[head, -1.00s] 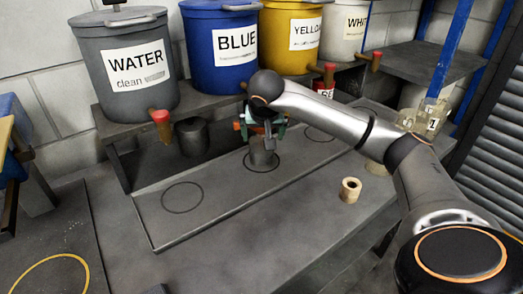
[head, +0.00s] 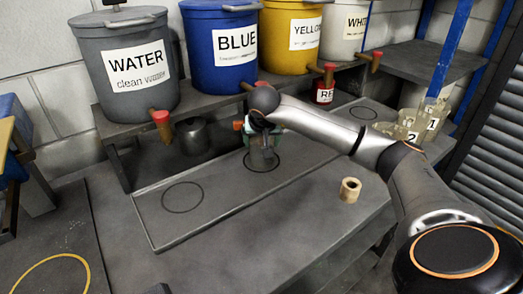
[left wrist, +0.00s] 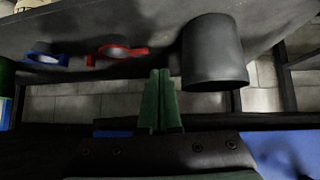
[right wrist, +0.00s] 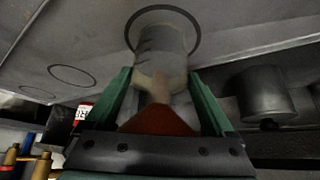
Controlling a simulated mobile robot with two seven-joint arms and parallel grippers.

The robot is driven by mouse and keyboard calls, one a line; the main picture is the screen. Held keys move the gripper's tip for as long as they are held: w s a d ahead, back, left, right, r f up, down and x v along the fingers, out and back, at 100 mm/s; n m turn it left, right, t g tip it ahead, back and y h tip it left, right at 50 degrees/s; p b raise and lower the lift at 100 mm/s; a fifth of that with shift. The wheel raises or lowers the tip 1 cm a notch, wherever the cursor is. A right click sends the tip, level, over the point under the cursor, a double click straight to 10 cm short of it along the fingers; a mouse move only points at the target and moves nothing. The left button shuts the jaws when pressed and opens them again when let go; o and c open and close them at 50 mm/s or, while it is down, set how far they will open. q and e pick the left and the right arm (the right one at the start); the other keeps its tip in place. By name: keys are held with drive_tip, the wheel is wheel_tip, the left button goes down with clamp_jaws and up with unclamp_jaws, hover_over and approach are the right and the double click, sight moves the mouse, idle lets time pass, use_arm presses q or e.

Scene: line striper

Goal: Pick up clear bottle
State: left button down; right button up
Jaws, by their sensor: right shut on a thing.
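The clear bottle (head: 262,158) is a see-through grey cylinder at the middle ring of the tray, under the blue bucket. My right gripper (head: 258,128) is at its upper part, with a green finger on each side. In the right wrist view the bottle (right wrist: 160,55) is between the fingers, its far end inside the dark ring. I cannot tell whether its base touches the tray. A tap with a red end (right wrist: 158,118) partly covers it in that view. My left gripper (left wrist: 160,100) shows only in the left wrist view, its green fingers together and empty.
The tray (head: 215,205) has empty rings left and right. A dark metal pot (head: 193,135) stands behind it. Buckets with taps line the shelf: water (head: 128,40), blue (head: 222,75), yellow (head: 288,50). A tan roll (head: 350,190) and clear numbered containers (head: 410,125) are at right.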

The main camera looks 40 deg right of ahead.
drive_tip(key=shift+r, duration=0.1)
clamp_jaws()
